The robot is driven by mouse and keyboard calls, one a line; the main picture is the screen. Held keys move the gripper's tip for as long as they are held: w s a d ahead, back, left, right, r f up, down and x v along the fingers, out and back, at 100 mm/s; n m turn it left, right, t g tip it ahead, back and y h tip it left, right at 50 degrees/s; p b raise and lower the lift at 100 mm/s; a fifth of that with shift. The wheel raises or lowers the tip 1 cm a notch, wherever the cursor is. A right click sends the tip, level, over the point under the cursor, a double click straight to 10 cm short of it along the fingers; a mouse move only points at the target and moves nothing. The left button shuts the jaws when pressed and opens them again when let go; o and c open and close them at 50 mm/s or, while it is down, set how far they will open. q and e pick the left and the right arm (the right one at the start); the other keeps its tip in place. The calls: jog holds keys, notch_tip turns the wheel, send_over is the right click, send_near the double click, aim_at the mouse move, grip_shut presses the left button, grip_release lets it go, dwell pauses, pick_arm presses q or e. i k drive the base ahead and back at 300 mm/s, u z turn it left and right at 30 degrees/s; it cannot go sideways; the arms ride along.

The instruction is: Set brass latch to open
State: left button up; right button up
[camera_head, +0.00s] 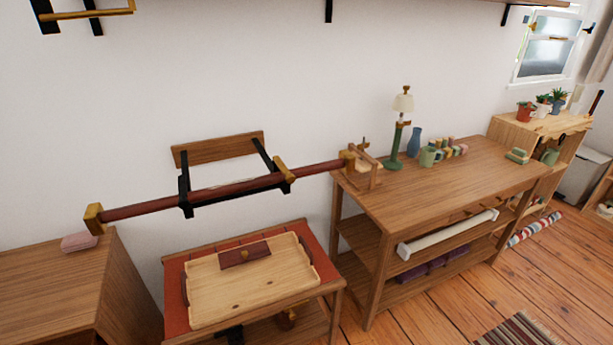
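A dark red-brown bar (235,192) runs across the wall on black brackets below a wooden wall board (217,149). A dark red flat case (245,255) with a small brass-coloured spot lies on the wooden tray. I cannot tell which brass part is the latch, or its setting. Neither of my grippers is in view.
Below the bar, the wooden tray (215,308) rests on a small table with red cloth. A wooden cabinet (45,275) stands left. A workbench (455,178) at right holds a green lamp (394,148), a blue vase (413,143) and mugs. Floor at lower right is mostly clear.

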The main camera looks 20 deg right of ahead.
aim_at(290, 178)
jog(key=z, duration=0.35)
jog(key=k, duration=0.5)
jog(key=u, duration=1.15)
